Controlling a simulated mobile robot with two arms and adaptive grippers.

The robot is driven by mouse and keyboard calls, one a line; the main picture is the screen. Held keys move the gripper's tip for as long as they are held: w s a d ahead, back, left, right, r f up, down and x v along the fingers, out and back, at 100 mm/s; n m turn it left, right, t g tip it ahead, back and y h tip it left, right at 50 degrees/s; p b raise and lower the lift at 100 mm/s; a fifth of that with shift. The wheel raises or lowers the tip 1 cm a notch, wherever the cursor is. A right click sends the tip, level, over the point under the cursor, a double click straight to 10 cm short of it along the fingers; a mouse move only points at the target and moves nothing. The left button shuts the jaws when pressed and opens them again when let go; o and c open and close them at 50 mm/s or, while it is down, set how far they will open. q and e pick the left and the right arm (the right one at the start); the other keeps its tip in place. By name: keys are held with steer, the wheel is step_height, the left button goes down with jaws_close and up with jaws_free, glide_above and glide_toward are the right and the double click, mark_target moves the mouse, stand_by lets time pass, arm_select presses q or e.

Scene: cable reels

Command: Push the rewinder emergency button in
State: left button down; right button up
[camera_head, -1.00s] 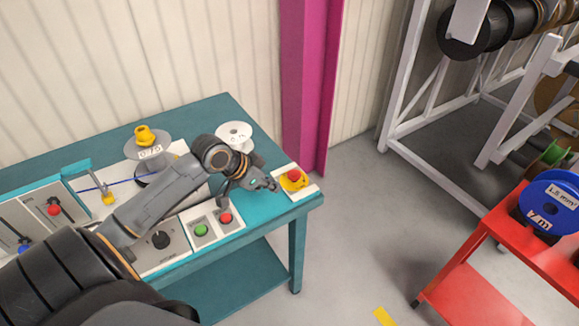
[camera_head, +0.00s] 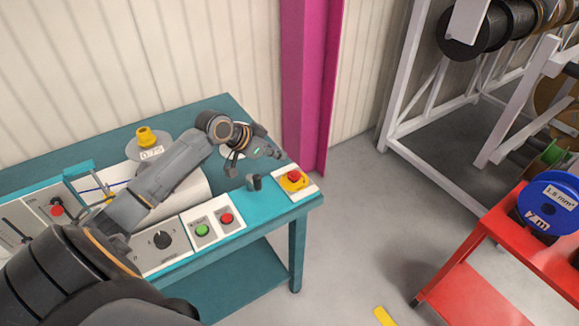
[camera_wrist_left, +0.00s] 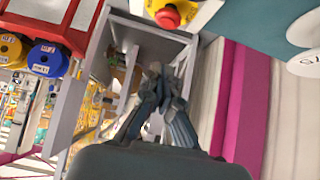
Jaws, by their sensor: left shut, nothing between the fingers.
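The emergency button is a red mushroom knob (camera_head: 294,175) on a yellow housing with a white plate, at the right front corner of the teal rewinder table (camera_head: 262,206). My left gripper (camera_head: 277,153) is shut and empty. In the head view it appears just behind and left of the button, apart from it. In the left wrist view its closed fingers (camera_wrist_left: 160,80) point away below the button. My right gripper is not in view.
Green (camera_head: 202,230) and red (camera_head: 226,218) push buttons and a black knob (camera_head: 162,240) sit on panels along the front edge. A magenta column (camera_head: 305,80) rises behind; a red cart (camera_head: 490,240) stands right.

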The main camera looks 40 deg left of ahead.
mark_target(298, 171)
arm_select(q)
steer(key=p+x, duration=0.1)
steer(key=x, duration=0.5)
steer(key=shift+r, duration=0.2)
step_height(298, 171, down, 3)
steer(key=shift+s+r, duration=0.1)
steer(key=shift+r, duration=0.1)
steer(key=shift+a+f+p, duration=0.1)
steer(key=shift+f+p, duration=0.2)
steer(key=shift+f, duration=0.4)
